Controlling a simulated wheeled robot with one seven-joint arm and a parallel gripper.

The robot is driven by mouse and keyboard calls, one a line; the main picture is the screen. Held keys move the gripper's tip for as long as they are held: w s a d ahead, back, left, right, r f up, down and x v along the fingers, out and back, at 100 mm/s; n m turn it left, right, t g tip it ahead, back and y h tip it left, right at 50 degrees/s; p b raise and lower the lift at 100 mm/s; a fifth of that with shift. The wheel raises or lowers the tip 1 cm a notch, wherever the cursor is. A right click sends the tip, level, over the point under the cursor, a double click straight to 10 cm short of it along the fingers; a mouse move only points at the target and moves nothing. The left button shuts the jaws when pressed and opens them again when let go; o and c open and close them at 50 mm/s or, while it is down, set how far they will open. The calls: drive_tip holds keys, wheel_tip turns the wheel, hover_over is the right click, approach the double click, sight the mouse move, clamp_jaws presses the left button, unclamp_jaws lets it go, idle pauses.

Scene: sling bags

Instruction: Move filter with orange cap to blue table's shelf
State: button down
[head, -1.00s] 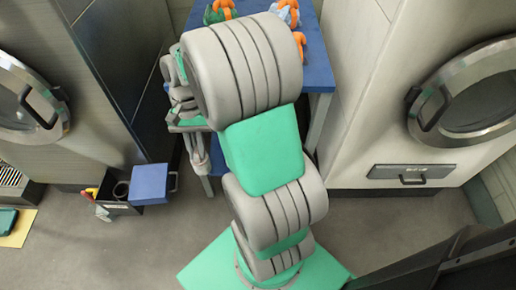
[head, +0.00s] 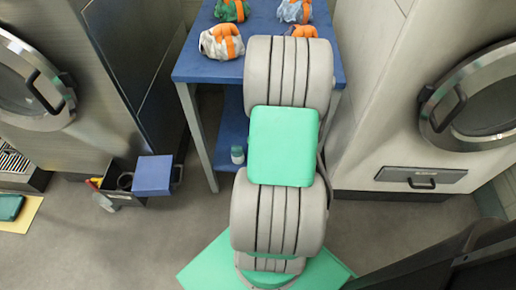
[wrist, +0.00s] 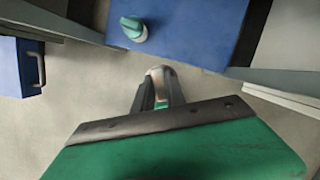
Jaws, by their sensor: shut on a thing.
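My gripper (wrist: 160,88) is shut on a small pale, rounded thing (wrist: 161,71) with a brownish edge, which looks like the filter. The fingers hide most of it, and no orange cap shows clearly. The blue table (head: 205,72) stands behind my arm in the head view. Its lower blue shelf (head: 230,118) also shows in the wrist view (wrist: 195,30), just ahead of the held thing. I cannot tell the height between them. My arm hides the gripper in the head view.
A white bottle with a teal cap (wrist: 133,29) stands near the shelf's edge; it also shows in the head view (head: 237,155). Shelf room to its right is clear. Table legs (head: 197,135) flank the shelf. Orange-strapped bags (head: 222,42) lie on the tabletop. A blue-lidded box (head: 152,176) is left.

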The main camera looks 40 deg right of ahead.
drive_tip(key=w+d+f+b, duration=0.1)
drive_tip(key=d+f+b, duration=0.6)
drive_tip(key=d+f, duration=0.6)
drive_tip(key=shift+w+d+m, duration=0.4)
drive_tip(key=shift+d, duration=0.6)
drive_tip(key=shift+b, duration=0.3)
drive_tip(key=shift+f, duration=0.2)
drive_tip(key=c, duration=1.4)
unclamp_jaws()
drive_tip(key=shift+o, duration=0.2)
